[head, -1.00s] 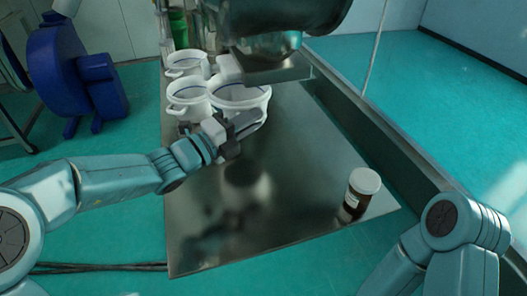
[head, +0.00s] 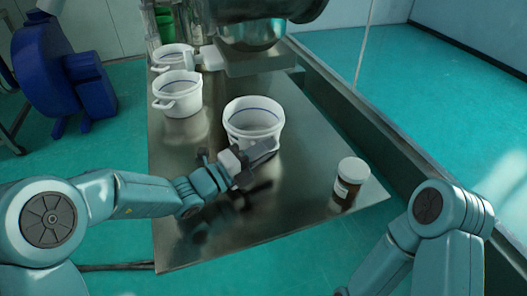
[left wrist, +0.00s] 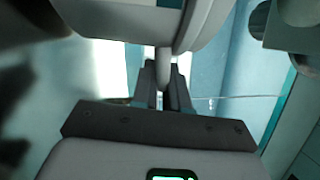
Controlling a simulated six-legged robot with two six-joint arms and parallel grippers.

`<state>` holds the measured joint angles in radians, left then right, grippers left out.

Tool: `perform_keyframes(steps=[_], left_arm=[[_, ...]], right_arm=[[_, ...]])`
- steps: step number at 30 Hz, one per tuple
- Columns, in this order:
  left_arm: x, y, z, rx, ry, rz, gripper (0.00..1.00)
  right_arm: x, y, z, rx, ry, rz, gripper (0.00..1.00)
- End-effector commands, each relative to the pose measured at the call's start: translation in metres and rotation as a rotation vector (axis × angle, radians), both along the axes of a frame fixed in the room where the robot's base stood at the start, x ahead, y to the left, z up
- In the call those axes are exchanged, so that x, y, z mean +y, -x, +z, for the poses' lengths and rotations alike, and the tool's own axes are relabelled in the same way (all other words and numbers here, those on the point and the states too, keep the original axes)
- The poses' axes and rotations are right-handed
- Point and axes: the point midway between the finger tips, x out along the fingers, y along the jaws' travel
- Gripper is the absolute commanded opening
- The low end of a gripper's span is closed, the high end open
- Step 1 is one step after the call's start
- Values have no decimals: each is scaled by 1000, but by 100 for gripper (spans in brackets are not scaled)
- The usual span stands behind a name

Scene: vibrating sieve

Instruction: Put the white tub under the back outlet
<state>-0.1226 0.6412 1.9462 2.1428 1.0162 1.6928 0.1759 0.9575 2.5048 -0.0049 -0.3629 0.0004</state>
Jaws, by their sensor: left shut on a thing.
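A white tub (head: 253,128) with a blue line inside its rim is near the middle of the steel table. My left gripper (head: 258,155) is at its near side, shut on its handle; the left wrist view shows the fingers (left wrist: 163,88) closed around the handle (left wrist: 163,62). I cannot tell whether the tub's bottom touches the table. Two similar white tubs stand back left, one nearer (head: 178,100) and one farther (head: 172,60). The steel sieve machine (head: 252,38) is at the top, with a spout (head: 208,58) at its left. My right gripper is out of view.
The steel table (head: 200,245) is clear at the front. A blue machine (head: 55,75) and a green container (head: 165,27) are at the far left and back. A metal rail (head: 350,118) runs along the right.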

Motion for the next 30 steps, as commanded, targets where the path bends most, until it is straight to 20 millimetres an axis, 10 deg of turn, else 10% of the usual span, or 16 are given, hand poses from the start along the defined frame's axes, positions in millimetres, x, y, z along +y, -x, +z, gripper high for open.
perform_keyframes(steps=[14,15,17,30], left_arm=[[-1,-1,-12,-1,1,2,0],[-1,-1,-11,-1,1,2,27],[-1,-1,-11,0,0,2,40],[11,6,-8,-1,0,4,40]], right_arm=[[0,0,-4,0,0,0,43],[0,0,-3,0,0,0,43],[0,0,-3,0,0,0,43],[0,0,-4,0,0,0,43]])
